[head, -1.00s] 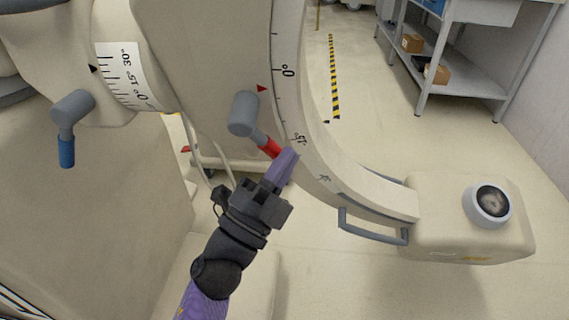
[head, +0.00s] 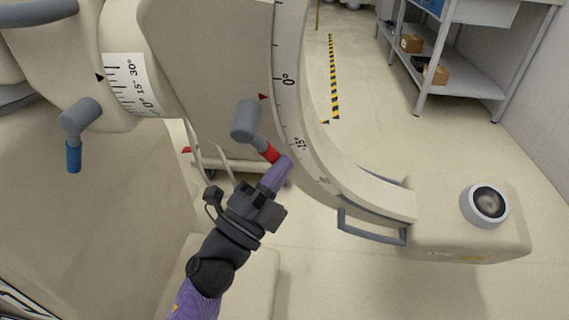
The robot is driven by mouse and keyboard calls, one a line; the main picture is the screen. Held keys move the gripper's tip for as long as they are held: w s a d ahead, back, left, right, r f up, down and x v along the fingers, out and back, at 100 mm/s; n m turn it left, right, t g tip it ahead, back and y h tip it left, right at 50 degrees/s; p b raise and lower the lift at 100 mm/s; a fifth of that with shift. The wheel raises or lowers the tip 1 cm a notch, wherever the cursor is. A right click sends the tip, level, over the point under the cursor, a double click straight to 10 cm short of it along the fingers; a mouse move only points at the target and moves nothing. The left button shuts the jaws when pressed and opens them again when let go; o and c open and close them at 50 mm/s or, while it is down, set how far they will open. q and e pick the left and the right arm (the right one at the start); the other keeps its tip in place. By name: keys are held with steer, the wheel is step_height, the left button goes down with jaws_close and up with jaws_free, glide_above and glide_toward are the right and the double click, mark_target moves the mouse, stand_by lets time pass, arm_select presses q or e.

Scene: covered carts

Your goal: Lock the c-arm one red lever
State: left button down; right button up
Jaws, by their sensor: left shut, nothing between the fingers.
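The red lever (head: 268,152) sticks out down and to the right from a grey knob (head: 246,120) on the side of the C-arm's beige housing. My left gripper (head: 280,172) is shut and empty. Its purple fingertips are at the lower end of the red lever and overlap it in the picture; I cannot tell whether they touch. The curved C-arm (head: 292,110) with its degree scale runs just right of the lever. My right gripper is not in view.
A second lever with a blue tip (head: 73,157) hangs at the left. A grey handle (head: 371,228) and the beige detector end (head: 470,235) are at the right. A metal shelf (head: 470,85) stands at the back right. Open floor lies between.

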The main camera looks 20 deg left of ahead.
arm_select(q)
steer(key=s+a+m+g+y+p, duration=0.1)
steer(key=a+m+g+y+p, duration=0.2)
steer(key=a+m+p, duration=0.4)
steer(key=m+g+p, duration=0.1)
steer(key=p, duration=0.4)
steer(key=shift+s+f+g+y, duration=0.3)
steer(key=shift+s+f+y, duration=0.05)
steer(key=shift+y, duration=0.05)
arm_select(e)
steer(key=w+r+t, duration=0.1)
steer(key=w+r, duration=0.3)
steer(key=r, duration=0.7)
arm_select(q)
steer(key=shift+a, duration=0.1)
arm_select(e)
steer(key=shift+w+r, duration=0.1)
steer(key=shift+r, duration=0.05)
arm_select(q)
steer(key=shift+f, duration=0.1)
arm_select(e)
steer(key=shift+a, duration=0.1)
